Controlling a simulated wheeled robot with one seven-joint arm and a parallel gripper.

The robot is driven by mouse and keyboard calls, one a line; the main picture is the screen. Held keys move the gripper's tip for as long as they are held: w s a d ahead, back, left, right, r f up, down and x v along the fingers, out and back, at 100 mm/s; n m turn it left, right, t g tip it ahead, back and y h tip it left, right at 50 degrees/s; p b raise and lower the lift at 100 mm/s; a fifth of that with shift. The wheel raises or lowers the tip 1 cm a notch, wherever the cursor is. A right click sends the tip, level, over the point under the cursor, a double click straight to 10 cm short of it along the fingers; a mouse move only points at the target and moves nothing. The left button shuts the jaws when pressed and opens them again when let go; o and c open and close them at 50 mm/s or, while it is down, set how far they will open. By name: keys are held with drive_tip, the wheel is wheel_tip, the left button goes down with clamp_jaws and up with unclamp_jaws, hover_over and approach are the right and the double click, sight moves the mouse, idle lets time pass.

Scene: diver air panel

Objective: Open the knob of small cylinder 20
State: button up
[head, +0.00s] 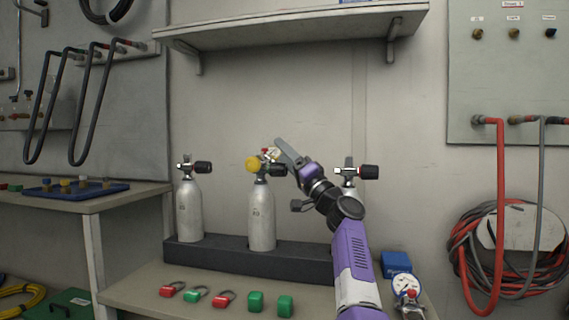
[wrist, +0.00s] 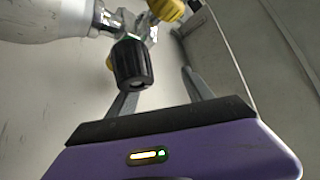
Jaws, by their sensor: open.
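Three small silver cylinders stand in a dark rack (head: 290,263). The middle cylinder (head: 261,218) has a yellow part (head: 253,164) at the left of its valve and a black knob (head: 279,170) at the right; its number is too small to read. In the wrist view its body (wrist: 45,18) lies at upper left, with the black knob (wrist: 131,64) pointing toward my gripper. My gripper (wrist: 158,85) is open and empty, close to this knob. The knob overlaps the left finger in view; the right finger is apart from it. Contact cannot be told.
The left cylinder (head: 189,209) and right cylinder (head: 348,200) stand to either side, each with a black knob. Red and green padlocks and green blocks (head: 256,301) lie on the bench in front. A shelf (head: 290,27) hangs above.

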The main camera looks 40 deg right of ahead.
wheel_tip(320, 180, up, 15)
drive_tip(key=p, duration=0.5)
drive_tip(key=shift+r, duration=0.15)
